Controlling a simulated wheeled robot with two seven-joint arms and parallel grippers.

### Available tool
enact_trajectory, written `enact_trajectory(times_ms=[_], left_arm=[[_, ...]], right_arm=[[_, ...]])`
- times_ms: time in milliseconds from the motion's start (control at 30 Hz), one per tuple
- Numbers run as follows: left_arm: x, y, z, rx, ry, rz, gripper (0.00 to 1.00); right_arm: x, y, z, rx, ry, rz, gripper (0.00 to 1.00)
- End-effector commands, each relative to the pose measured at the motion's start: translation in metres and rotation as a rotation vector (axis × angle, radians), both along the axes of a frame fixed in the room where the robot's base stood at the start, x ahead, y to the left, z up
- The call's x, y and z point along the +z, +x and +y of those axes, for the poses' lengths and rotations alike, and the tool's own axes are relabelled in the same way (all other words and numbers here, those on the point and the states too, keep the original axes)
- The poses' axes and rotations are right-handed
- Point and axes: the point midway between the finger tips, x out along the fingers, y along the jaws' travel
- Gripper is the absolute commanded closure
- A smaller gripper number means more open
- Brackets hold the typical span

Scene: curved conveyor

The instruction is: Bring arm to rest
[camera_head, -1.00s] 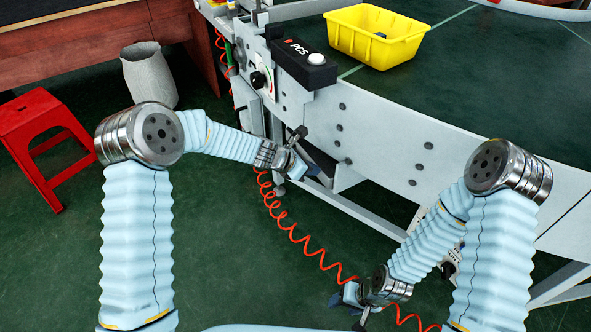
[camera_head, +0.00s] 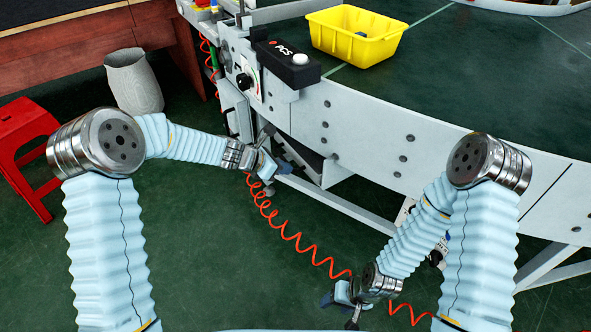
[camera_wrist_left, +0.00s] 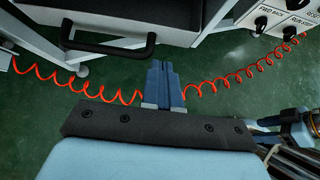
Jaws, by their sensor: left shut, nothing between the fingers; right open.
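My left arm comes in from the left in the head view. Its gripper (camera_head: 275,162) is in front of the conveyor's side, below the control box. In the left wrist view the left gripper's blue fingers (camera_wrist_left: 164,82) are together with nothing between them. My right gripper (camera_head: 341,307) is low in the head view, left of its wrist, above the green floor. Its fingers are small there but apart, and nothing shows between them.
The curved conveyor (camera_head: 365,130) runs across the upper right, with a yellow bin (camera_head: 345,42) on it and a black button box (camera_head: 287,62) at its edge. A coiled red hose (camera_head: 290,236) hangs near both grippers. A red stool (camera_head: 25,125) and grey basket (camera_head: 133,82) stand left.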

Motion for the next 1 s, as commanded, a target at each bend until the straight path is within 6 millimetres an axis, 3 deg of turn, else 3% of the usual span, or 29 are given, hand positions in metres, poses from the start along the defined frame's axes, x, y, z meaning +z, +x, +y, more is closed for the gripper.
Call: enact_trajectory(times_ms=[100, 300, 600, 667, 767, 867, 1000], left_arm=[[0.02, -0.012, 0.02, 0.002, 0.002, 0.001, 1.0], [0.04, -0.026, 0.039, 0.003, 0.002, 0.003, 1.0], [0.041, -0.032, 0.046, -0.007, 0.015, 0.005, 1.0], [0.028, -0.038, 0.048, -0.037, 0.053, 0.001, 1.0], [-0.015, -0.063, 0.054, -0.165, 0.188, -0.024, 1.0], [-0.074, -0.109, 0.066, -0.416, 0.385, -0.077, 1.0], [-0.147, -0.192, 0.079, -0.918, 0.617, -0.234, 1.0]], right_arm=[[0.002, 0.0, 0.0, -0.001, 0.0, 0.0, 0.44], [0.005, 0.0, 0.0, 0.0, 0.0, 0.0, 0.44], [0.005, 0.0, 0.0, 0.0, 0.0, 0.001, 0.44], [0.005, 0.0, 0.0, 0.0, 0.0, 0.001, 0.44], [0.005, 0.0, 0.0, 0.0, 0.0, 0.001, 0.44], [0.005, 0.0, 0.0, 0.0, 0.0, 0.001, 0.44], [0.005, 0.0, 0.0, 0.0, 0.0, 0.001, 0.44]])
